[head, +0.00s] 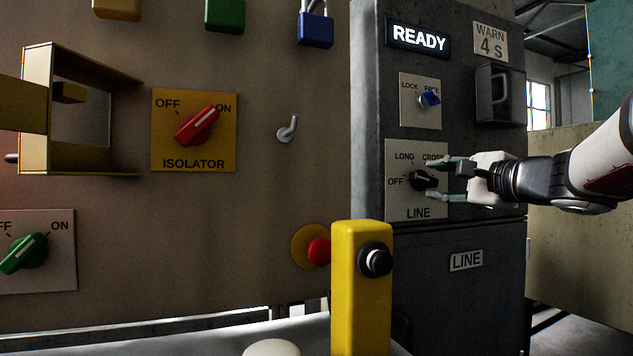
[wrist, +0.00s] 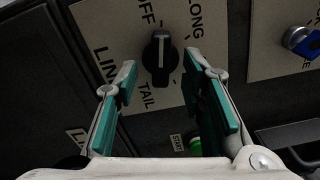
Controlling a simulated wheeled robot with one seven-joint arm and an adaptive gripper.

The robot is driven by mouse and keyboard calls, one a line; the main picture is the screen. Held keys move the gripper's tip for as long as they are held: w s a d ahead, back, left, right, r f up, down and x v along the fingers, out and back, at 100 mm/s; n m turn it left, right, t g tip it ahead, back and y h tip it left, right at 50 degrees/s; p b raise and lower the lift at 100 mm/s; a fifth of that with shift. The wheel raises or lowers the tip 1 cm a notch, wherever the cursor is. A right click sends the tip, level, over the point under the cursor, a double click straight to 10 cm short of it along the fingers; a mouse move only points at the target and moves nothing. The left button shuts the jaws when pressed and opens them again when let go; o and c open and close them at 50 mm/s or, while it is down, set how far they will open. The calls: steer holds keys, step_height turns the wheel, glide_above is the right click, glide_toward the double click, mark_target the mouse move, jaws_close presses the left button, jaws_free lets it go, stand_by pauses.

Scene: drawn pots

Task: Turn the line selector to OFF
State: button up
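The line selector is a black knob (head: 424,180) on a pale plate marked OFF, LONG, CROSS and LINE on the grey cabinet. In the wrist view the knob (wrist: 160,60) has a pale line along its grip. The line lies upright there, with OFF above, LONG upper right and TAIL below. In the head view its pale mark is on the left side, towards OFF; I cannot tell if it is exactly there. My gripper (head: 436,180) is open, one finger above and one below the knob. In the wrist view the fingertips (wrist: 160,75) flank it with gaps on both sides.
Above is a LOCK/FREE key switch (head: 429,99) with a blue key, under a READY display (head: 418,38). A yellow post (head: 361,290) with a black button stands in front, lower left. A green START button (wrist: 194,144) shows between my fingers in the wrist view.

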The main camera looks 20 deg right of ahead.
steer(key=s, duration=0.8)
steer(key=shift+s+d, duration=0.2)
steer(key=shift+s, duration=0.1)
